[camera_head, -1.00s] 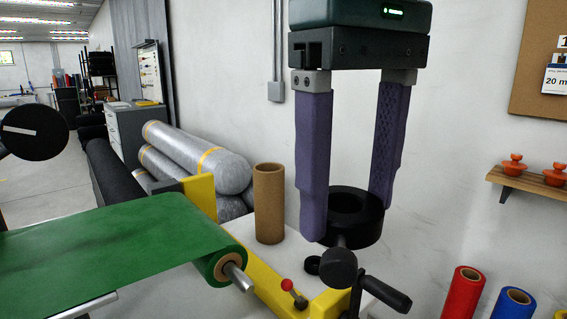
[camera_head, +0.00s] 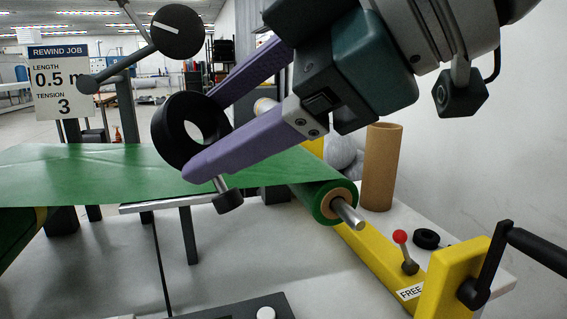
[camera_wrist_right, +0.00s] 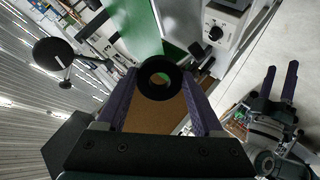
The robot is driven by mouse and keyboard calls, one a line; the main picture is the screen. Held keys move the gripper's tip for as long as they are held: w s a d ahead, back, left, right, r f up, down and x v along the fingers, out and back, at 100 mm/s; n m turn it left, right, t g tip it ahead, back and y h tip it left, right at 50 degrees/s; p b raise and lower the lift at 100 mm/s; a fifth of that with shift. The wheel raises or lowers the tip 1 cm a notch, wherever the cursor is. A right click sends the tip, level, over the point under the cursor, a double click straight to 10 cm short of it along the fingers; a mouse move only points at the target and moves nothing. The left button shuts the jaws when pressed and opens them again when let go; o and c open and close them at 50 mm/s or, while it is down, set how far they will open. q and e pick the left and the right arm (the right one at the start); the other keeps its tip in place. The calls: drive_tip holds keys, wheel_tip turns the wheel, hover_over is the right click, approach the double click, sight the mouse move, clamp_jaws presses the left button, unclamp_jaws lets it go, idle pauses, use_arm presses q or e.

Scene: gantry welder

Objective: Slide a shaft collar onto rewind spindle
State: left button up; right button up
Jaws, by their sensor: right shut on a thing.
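My right gripper (camera_head: 200,135) is shut on a thick black shaft collar (camera_head: 168,130), its purple fingers on either side of the ring. A silver pin with a black knob (camera_head: 228,200) hangs below the collar. The collar also shows between the fingertips in the right wrist view (camera_wrist_right: 143,80). The silver rewind spindle end (camera_head: 347,212) sticks out of the cardboard core of the green roll. The collar is above and left of the spindle end in the head view, apart from it.
The yellow frame (camera_head: 375,262) carries a red-knobbed lever (camera_head: 400,238) and a black crank (camera_head: 535,245). A cardboard tube (camera_head: 381,165) and a small black ring (camera_head: 426,238) are beyond it. A rewind job sign (camera_head: 60,80) stands left.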

drive_tip(key=w+d+f+m+t+h+b, duration=0.2)
drive_tip(key=d+f+m+t+b, duration=0.1)
drive_tip(key=d+f, duration=0.6)
drive_tip(key=w+d+f+m+t+h+b, duration=0.2)
drive_tip(key=d+f+m+t, duration=0.3)
drive_tip(key=d+f+t, duration=0.3)
drive_tip(key=shift+w+d+f+b, duration=0.4)
drive_tip(key=shift+d+f+b, duration=0.3)
drive_tip(key=shift+d, duration=0.3)
